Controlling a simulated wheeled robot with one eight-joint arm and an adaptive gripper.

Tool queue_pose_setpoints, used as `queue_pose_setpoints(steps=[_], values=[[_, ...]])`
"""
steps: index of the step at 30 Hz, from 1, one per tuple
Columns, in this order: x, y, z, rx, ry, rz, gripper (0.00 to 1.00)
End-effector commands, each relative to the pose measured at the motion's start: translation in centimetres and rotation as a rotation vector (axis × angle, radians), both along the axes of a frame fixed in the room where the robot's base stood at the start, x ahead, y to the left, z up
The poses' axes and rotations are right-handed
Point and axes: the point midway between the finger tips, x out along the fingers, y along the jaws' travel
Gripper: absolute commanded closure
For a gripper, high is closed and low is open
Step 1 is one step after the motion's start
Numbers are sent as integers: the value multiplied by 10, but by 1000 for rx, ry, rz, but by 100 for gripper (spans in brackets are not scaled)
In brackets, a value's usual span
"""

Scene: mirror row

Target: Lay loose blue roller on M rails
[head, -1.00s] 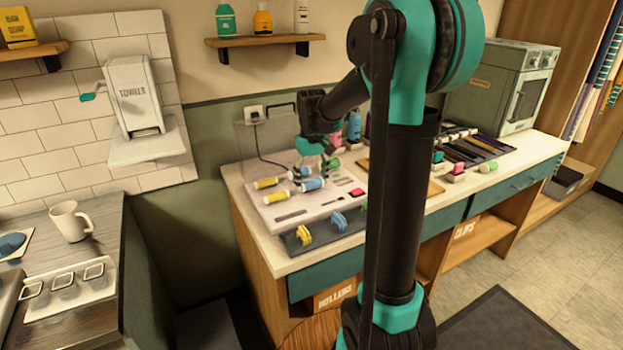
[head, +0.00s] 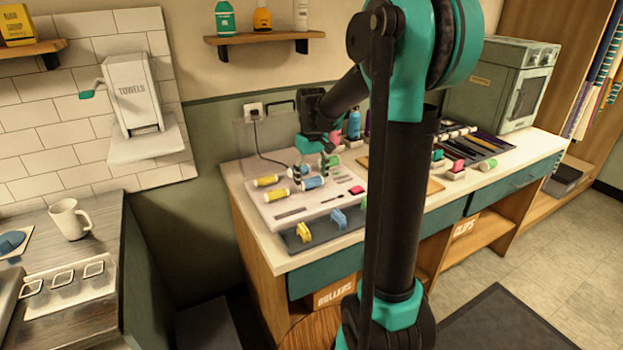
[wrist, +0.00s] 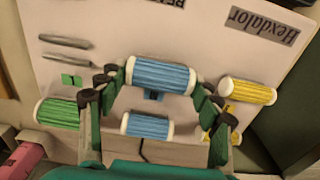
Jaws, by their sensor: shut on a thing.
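My gripper (wrist: 157,77) is shut on a blue roller (wrist: 160,76) with white ends. In the wrist view its fingertips are at the two ends. A second blue roller (wrist: 147,125) lies in the back row, also in the head view (head: 298,171). A yellow roller (wrist: 247,91) lies in the front row beside the held one.
A green roller (wrist: 57,113) is in the back row; the green mark (wrist: 72,80) in front is bare.

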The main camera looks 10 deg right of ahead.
Motion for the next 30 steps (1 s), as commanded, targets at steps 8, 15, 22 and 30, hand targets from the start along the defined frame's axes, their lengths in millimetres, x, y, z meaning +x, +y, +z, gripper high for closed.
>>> queue_pose_setpoints(steps=[8,15,22,30], values=[[0,0,-2,0,0,0,64],[0,0,-2,0,0,0,23],[0,0,-2,0,0,0,11],[0,0,-2,0,0,0,0]])
